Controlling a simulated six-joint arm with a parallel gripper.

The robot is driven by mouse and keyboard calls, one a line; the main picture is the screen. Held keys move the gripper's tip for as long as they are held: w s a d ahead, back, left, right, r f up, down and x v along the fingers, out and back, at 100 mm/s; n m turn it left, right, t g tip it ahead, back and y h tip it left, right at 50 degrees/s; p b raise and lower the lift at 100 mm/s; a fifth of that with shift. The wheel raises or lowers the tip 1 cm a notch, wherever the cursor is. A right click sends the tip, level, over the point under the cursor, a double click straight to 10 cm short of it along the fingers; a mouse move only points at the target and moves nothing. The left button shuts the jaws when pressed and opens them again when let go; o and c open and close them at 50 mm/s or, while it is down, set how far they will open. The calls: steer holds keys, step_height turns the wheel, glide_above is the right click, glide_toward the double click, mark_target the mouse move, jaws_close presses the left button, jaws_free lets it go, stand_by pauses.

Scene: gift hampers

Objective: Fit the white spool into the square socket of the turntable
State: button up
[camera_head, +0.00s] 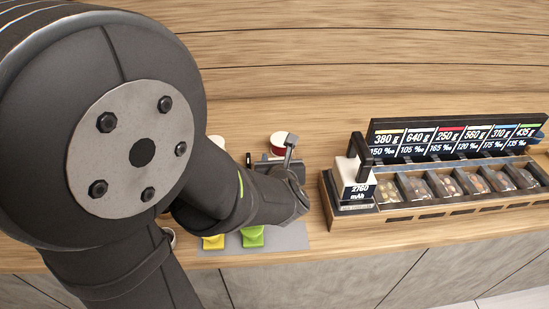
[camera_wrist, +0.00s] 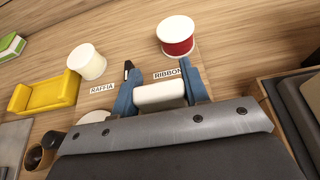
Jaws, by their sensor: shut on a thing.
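My gripper (camera_wrist: 157,84) is shut on the white spool (camera_wrist: 160,96), which shows as a white, rounded block between the two blue fingers in the wrist view. Its lower side is hidden by the gripper body. In the head view my arm covers most of the gripper (camera_head: 280,163), and I cannot make out the held spool there. I cannot identify the turntable or its square socket in either view. A white round edge (camera_wrist: 95,116) shows partly behind my gripper in the wrist view; I cannot tell what it belongs to.
A red spool (camera_wrist: 177,36) stands by the RIBBON label (camera_wrist: 168,74), a cream spool (camera_wrist: 87,62) by the RAFFIA label (camera_wrist: 102,88). A yellow holder (camera_wrist: 52,92) and dark cups (camera_wrist: 40,152) lie left. A wooden rack (camera_head: 420,214) with packets and a sign stands right.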

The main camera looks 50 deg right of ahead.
steer(key=shift+f, duration=0.15)
steer(key=shift+f, duration=0.35)
steer(key=shift+f, duration=0.6)
steer(key=o, duration=1.4)
steer(key=shift+c, duration=0.2)
steer(key=v, duration=1.7)
steer(key=shift+a, duration=0.2)
steer(key=shift+d+f, duration=0.1)
steer(key=x, duration=1.5)
steer(key=shift+w+d, duration=0.1)
steer(key=shift+d, duration=0.05)
